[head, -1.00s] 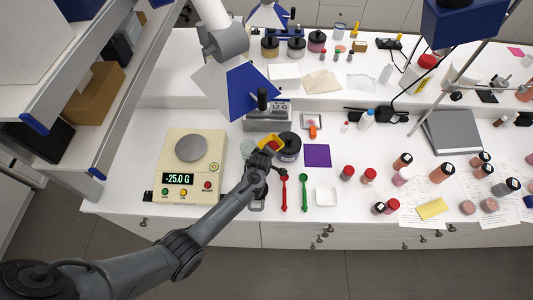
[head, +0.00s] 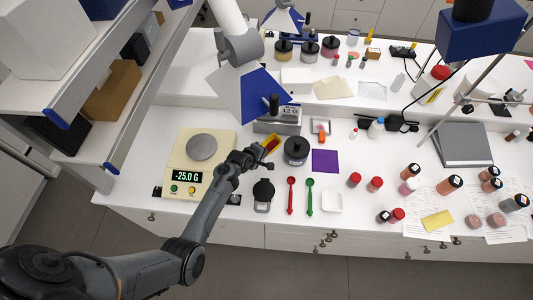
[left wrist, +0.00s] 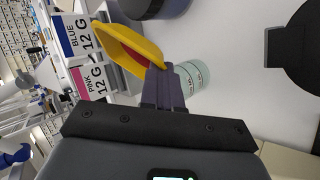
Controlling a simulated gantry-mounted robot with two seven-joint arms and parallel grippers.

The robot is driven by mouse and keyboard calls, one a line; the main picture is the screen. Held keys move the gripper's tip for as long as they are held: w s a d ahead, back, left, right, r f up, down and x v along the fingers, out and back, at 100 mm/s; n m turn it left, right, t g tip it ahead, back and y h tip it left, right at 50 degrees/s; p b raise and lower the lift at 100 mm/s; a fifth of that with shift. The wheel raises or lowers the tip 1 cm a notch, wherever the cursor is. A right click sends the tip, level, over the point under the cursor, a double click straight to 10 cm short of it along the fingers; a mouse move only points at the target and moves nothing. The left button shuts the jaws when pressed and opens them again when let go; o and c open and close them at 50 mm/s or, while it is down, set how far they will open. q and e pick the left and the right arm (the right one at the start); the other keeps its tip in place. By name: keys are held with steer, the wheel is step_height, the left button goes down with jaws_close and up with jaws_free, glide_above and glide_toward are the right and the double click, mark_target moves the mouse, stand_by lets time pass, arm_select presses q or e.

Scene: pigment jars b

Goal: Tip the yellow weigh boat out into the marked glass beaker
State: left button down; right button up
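The yellow weigh boat (left wrist: 128,45) is held at its edge between the fingertips of my left gripper (left wrist: 165,88), with a reddish pigment showing inside. In the head view the boat (head: 271,144) is above the bench at the end of my left gripper (head: 259,155), left of a dark lidded jar (head: 296,150), and looks tilted. The clear glass beaker (left wrist: 196,75) with marks on its side shows partly behind the fingers in the left wrist view. In the head view it is hidden by my gripper. My right gripper is not in view.
A cream balance (head: 199,150) reading -25.0 G stands left. Blue and pink "12 G" labels (left wrist: 85,35) stand beyond the boat. A black-topped device (head: 263,190), red spoon (head: 291,196), green spoon (head: 309,196) and white dish (head: 332,202) lie in front.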

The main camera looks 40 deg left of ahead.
arm_select(q)
steer(key=s+a+n+t+h+b, duration=0.2)
steer(key=a+n+t+h+b, duration=0.4)
steer(key=b, duration=0.6)
steer(key=shift+n+t+h, duration=0.9)
steer(key=shift+n+h, duration=0.1)
steer(key=shift+h, duration=0.2)
stand_by(0.8)
steer(key=shift+s+r, duration=0.1)
steer(key=shift+r, duration=0.05)
stand_by(0.8)
